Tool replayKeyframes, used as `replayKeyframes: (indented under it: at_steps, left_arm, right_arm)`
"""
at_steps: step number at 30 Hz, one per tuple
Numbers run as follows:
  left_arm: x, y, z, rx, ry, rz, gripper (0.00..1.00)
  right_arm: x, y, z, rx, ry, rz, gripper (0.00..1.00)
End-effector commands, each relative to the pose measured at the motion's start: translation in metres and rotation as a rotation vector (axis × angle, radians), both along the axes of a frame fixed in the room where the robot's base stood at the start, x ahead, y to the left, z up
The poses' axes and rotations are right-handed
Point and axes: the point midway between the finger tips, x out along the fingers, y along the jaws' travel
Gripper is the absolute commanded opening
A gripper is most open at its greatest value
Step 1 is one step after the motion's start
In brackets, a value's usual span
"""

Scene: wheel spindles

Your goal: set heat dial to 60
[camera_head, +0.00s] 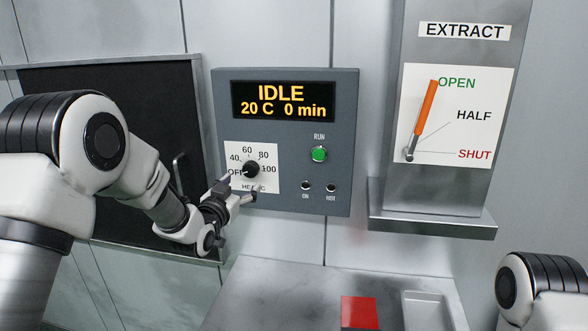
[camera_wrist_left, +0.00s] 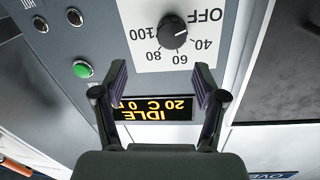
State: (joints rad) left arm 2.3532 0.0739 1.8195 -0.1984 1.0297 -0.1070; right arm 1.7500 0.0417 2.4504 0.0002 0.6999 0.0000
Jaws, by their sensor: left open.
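The heat dial (camera_head: 251,169) is a black round knob on a white scale plate marked OFF, 40, 60, 80 and 100. Its pale mark points left, toward OFF. The dial also shows near the top of the left wrist view (camera_wrist_left: 172,33), where the scale is upside down. My left gripper (camera_head: 241,189) is at the lower left of the dial, with its fingers apart and nothing between them. In the left wrist view the fingertips (camera_wrist_left: 162,76) are below the dial in the picture. My right gripper is out of view.
The display (camera_head: 283,101) on the grey control panel (camera_head: 228,125) reads IDLE, 20 C, 0 min. A green RUN button (camera_head: 319,154) is right of the dial. An orange extract lever (camera_head: 426,108) points at OPEN. A red square (camera_head: 359,312) lies on the counter (camera_head: 290,283).

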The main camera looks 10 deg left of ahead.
Motion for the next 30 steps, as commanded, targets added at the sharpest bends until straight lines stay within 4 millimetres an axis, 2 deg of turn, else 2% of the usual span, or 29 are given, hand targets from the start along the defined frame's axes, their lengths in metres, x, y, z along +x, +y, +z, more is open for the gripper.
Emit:
replayKeyframes:
  at_steps: [5, 12, 15, 24, 29, 30]
  left_arm:
    - [0.016, -0.001, 0.009, 0.001, -0.013, 0.000, 0.71]
    - [0.061, -0.007, 0.009, 0.003, -0.011, -0.002, 0.71]
    - [0.073, -0.009, 0.007, 0.002, -0.009, -0.002, 0.71]
    - [0.079, -0.009, 0.004, 0.000, -0.009, -0.001, 0.71]
    - [0.078, -0.009, 0.004, 0.000, -0.009, 0.000, 0.15]
    - [0.078, -0.009, 0.004, 0.000, -0.009, 0.000, 0.11]
  right_arm:
    - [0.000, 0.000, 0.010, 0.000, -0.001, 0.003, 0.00]
    - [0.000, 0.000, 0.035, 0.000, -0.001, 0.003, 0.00]
    - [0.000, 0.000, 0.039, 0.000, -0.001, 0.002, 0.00]
    - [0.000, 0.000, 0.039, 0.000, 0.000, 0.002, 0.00]
    - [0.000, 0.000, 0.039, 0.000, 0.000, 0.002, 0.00]
    - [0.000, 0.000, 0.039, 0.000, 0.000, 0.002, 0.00]
